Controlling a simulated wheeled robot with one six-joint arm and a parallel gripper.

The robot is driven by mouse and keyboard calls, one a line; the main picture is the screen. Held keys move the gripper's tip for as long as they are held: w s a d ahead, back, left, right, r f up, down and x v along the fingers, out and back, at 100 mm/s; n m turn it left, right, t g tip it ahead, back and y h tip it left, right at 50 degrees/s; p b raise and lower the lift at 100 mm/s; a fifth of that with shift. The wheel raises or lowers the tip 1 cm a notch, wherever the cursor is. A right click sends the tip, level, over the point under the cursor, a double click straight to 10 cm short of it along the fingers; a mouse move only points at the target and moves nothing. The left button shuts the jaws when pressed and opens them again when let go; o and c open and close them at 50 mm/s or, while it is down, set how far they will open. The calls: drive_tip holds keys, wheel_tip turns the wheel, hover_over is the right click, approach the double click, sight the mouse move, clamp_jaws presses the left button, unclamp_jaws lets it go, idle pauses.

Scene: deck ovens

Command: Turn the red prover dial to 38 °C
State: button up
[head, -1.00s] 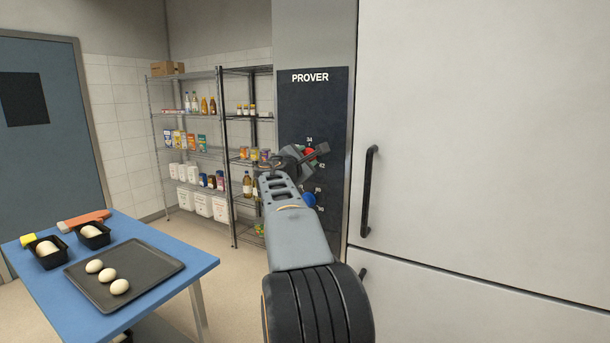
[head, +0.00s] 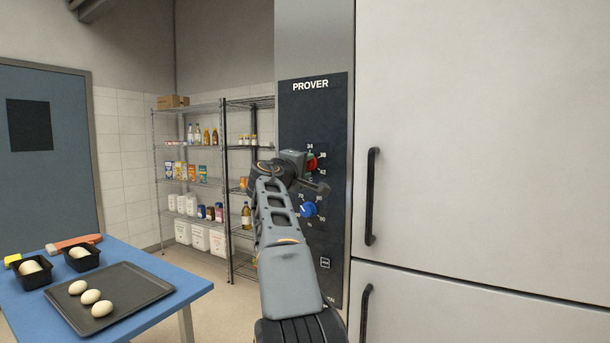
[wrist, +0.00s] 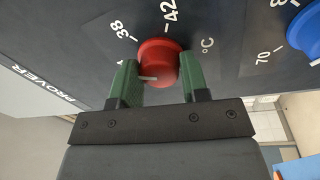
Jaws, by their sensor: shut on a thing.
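The red prover dial (head: 312,162) is on the dark panel (head: 295,110) marked PROVER, with 34, 38 and 42 printed around it. In the wrist view the red dial (wrist: 158,62) sits between the two green fingers of my gripper (wrist: 158,68), which is shut on it. A white mark on the dial points left in that view, toward the left finger, away from the 38 (wrist: 117,30) at upper left. The 34 is mostly hidden by that finger. In the head view my gripper (head: 307,165) partly covers the dial.
A blue dial (head: 308,209) with its own scale is just below the red one. Tall white doors with black handles (head: 372,196) stand right of the panel. A blue table (head: 195,285) with a tray (head: 140,285) is at left. Wire shelves (head: 190,140) stand behind.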

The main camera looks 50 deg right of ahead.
drive_tip(key=shift+w+m+g+b, duration=0.1)
drive_tip(key=shift+m+g+b, duration=0.35)
drive_tip(key=shift+m, duration=1.65)
drive_tip(key=shift+m+g+b, duration=0.25)
drive_tip(key=shift+m+b, duration=0.3)
drive_tip(key=shift+m, duration=1.55)
drive_tip(key=o, duration=0.9)
drive_tip(key=b+v, duration=0.5)
drive_tip(key=v, duration=0.9)
drive_tip(key=shift+w, duration=0.1)
drive_tip(key=shift+w, duration=0.1)
